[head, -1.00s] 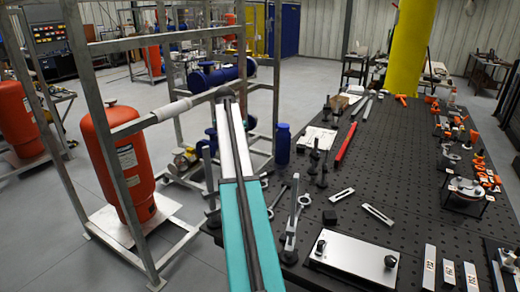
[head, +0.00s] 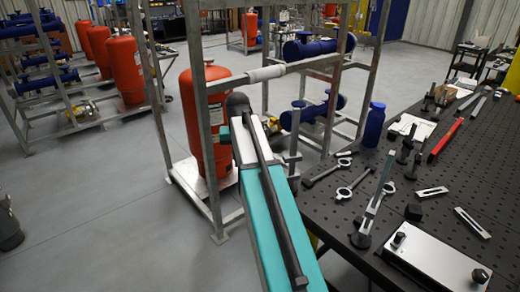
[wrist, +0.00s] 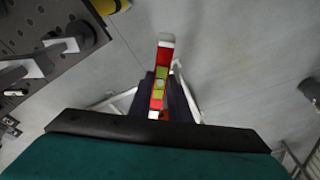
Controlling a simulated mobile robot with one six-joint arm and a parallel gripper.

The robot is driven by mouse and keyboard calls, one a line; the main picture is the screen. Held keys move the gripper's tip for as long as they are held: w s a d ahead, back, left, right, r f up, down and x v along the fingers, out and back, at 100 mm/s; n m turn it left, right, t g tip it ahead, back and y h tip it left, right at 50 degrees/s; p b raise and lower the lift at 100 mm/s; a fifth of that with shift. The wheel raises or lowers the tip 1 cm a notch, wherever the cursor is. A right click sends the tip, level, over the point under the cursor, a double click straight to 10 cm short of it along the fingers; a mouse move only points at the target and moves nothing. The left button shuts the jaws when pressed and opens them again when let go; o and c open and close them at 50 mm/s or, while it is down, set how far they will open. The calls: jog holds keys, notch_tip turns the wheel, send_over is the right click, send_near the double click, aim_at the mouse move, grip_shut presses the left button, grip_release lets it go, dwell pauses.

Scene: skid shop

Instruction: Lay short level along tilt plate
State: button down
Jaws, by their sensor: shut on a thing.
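The short level (wrist: 162,62) is a red bar with yellow-green vials and pale ends, seen in the wrist view. My gripper (wrist: 161,84) has dark fingers on both sides of it and is shut on it. Floor lies below the level there. In the head view my arm reaches away over the floor left of the workbench; the gripper and level are not clear there. The tilt plate (head: 432,262) is a pale metal plate with dark knobs at the bench's near side, right of my arm.
The black perforated bench (head: 425,178) carries a long red bar (head: 445,141), slotted bars (head: 472,222), clamps and an upright post (head: 372,212). A metal frame (head: 203,125) with a red tank (head: 205,105) stands beyond my arm.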

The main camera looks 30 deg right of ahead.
jog(key=s+a+f+n+b, duration=0.1)
jog(key=s+a+f+n, duration=0.1)
jog(key=a, duration=0.6)
jog(key=s+a+f+n+y+b, duration=0.1)
jog(key=s+a+f+n+b, duration=0.1)
jog(key=a, duration=0.6)
jog(key=shift+s+f+n, duration=0.75)
jog(key=shift+f+n, duration=0.2)
jog(key=shift+n, duration=0.05)
